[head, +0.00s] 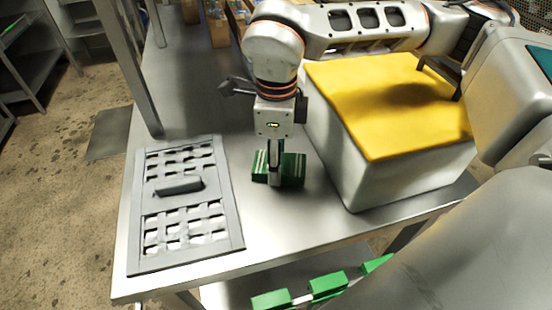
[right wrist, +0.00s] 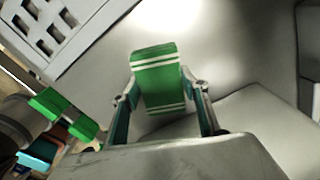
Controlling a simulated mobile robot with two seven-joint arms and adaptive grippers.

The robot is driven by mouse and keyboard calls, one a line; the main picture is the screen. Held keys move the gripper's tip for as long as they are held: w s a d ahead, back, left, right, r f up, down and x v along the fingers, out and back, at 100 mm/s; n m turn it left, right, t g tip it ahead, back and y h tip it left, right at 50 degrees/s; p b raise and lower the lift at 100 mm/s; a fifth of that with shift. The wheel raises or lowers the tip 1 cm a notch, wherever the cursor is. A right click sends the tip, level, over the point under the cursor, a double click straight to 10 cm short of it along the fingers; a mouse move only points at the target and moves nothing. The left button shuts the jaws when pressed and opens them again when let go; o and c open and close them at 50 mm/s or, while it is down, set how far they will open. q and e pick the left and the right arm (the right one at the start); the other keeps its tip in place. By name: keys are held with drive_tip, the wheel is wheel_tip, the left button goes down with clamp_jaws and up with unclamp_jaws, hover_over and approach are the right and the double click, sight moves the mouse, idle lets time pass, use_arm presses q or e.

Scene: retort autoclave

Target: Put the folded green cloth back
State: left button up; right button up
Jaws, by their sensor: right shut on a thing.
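The folded green cloth (head: 293,170), with pale stripes, is at the middle of the steel table, between the grey perforated panel and the yellow-topped box. My right gripper (head: 275,178) points down over it and is shut on it. In the right wrist view the cloth (right wrist: 158,78) sits between the two fingers of the gripper (right wrist: 162,100), one finger at each side. I cannot tell whether the cloth rests on the table or is just above it. My left gripper is not in view.
A grey perforated panel with a handle (head: 180,186) lies at the table's left. A white box with a yellow top (head: 390,100) stands close on the right. More green pieces (head: 328,285) lie on a lower shelf. A table post (head: 135,65) rises at the back left.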

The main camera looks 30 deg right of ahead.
drive_tip(key=o, duration=1)
wheel_tip(320, 180, up, 12)
drive_tip(key=shift+r+p, duration=0.1)
drive_tip(key=shift+p, duration=0.85)
